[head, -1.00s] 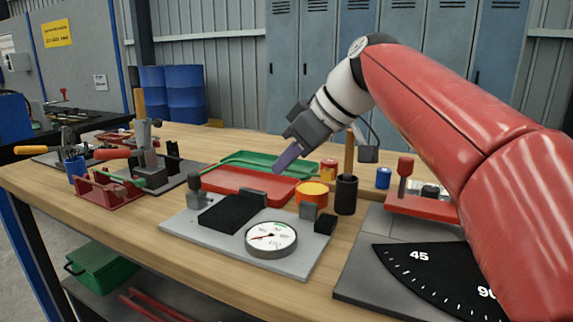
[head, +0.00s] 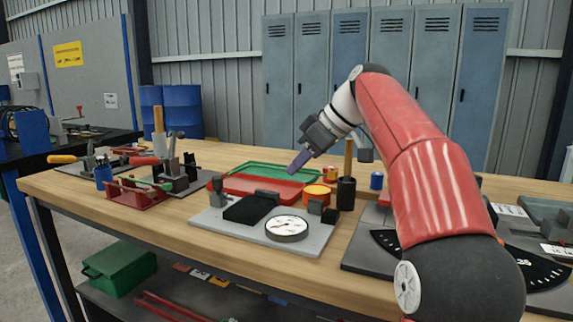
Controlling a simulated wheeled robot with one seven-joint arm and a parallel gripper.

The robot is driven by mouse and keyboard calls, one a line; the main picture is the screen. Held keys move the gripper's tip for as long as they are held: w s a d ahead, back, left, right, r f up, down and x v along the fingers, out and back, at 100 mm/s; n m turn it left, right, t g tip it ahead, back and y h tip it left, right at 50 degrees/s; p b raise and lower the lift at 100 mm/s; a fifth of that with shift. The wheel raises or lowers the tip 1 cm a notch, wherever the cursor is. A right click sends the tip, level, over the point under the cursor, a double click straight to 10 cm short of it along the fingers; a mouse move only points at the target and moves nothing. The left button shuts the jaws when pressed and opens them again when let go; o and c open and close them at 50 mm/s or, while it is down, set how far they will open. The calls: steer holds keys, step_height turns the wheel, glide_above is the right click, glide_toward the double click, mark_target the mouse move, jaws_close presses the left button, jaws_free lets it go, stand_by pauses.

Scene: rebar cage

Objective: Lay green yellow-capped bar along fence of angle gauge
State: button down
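The angle gauge is a dark plate with a black degree dial (head: 385,240) at the right of the bench, largely hidden behind my red arm. Its fence cannot be made out clearly. I cannot surely pick out a green yellow-capped bar. A thin green piece (head: 127,184) lies across a red rack (head: 138,197) at the left, but no yellow cap shows on it. My gripper (head: 297,163), with purple fingers, points down-left above the green and red trays, apart from the bench. Its fingers are seen edge-on, so I cannot tell whether they are open or hold anything.
Behind the grey plate with a round dial gauge (head: 286,228) lie a red tray (head: 262,188) and a green tray (head: 240,170). Clamps and tools crowd the left end.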

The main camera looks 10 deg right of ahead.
step_height(320, 180, down, 7)
steer(key=b, duration=0.6)
steer(key=shift+f, duration=0.25)
stand_by(0.6)
steer(key=shift+r, duration=0.15)
steer(key=shift+w+d, duration=0.2)
steer(key=shift+w, duration=0.1)
stand_by(0.7)
steer(key=c, duration=1.5)
jaws_free()
steer(key=shift+c, duration=0.2)
steer(key=p+v, duration=0.2)
steer(key=v, duration=0.5)
steer(key=shift+s+d+r, duration=0.15)
steer(key=shift+d+r, duration=0.1)
